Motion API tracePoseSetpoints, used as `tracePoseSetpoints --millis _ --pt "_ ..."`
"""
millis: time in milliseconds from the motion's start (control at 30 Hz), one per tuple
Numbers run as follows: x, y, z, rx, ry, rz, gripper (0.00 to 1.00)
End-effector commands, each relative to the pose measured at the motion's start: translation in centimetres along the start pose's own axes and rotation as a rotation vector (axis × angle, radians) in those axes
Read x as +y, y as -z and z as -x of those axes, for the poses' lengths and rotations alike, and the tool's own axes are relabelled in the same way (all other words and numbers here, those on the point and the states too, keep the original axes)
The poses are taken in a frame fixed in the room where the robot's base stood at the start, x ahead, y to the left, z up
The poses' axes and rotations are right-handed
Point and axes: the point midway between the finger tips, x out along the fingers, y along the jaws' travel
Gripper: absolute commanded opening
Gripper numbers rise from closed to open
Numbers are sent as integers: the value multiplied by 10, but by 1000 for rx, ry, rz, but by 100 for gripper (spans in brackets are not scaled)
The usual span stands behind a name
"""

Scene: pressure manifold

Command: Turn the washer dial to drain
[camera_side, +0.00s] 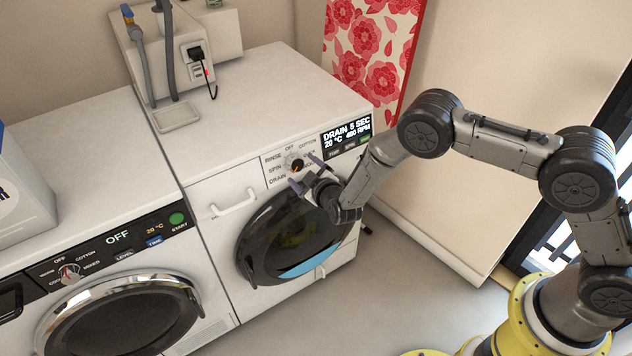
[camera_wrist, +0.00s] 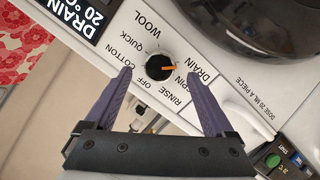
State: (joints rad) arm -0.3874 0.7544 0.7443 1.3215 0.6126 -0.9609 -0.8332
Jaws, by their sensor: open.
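The washer dial (camera_wrist: 153,62) is a dark round knob with an orange pointer, on the white panel of the right-hand washer (camera_side: 220,195). In the wrist view the pointer aims right, toward the DRAIN label (camera_wrist: 200,70). The washer's display (camera_side: 346,132) reads DRAIN 5 SEC, 20 °C and what looks like 400 RPM. My gripper (camera_wrist: 157,73) is open, with its purple fingertips on either side of the dial and a visible gap to it. In the side view my gripper (camera_side: 305,172) is in front of the panel and partly hides the dial and labels.
The dark round door (camera_side: 270,250) is just below the dial, with a white handle (camera_side: 233,203) to its left. A second washer (camera_side: 110,285) stands at left, its display reading OFF. A floral board (camera_side: 370,60) stands behind. The floor at right is mostly clear.

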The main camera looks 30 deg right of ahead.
Motion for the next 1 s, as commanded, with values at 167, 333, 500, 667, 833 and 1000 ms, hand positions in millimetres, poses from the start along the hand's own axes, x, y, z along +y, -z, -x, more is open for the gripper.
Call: tracePoseSetpoints --millis 167,333,500,667,833,1000 --pt "-1 1 42 2 3 2 88" --pt "0 1 74 2 2 2 88" --pt "-1 0 93 1 2 2 88" --pt "0 0 99 1 0 1 88" --pt "0 0 99 0 0 1 88" --pt "6 -1 97 -2 -9 -5 88"
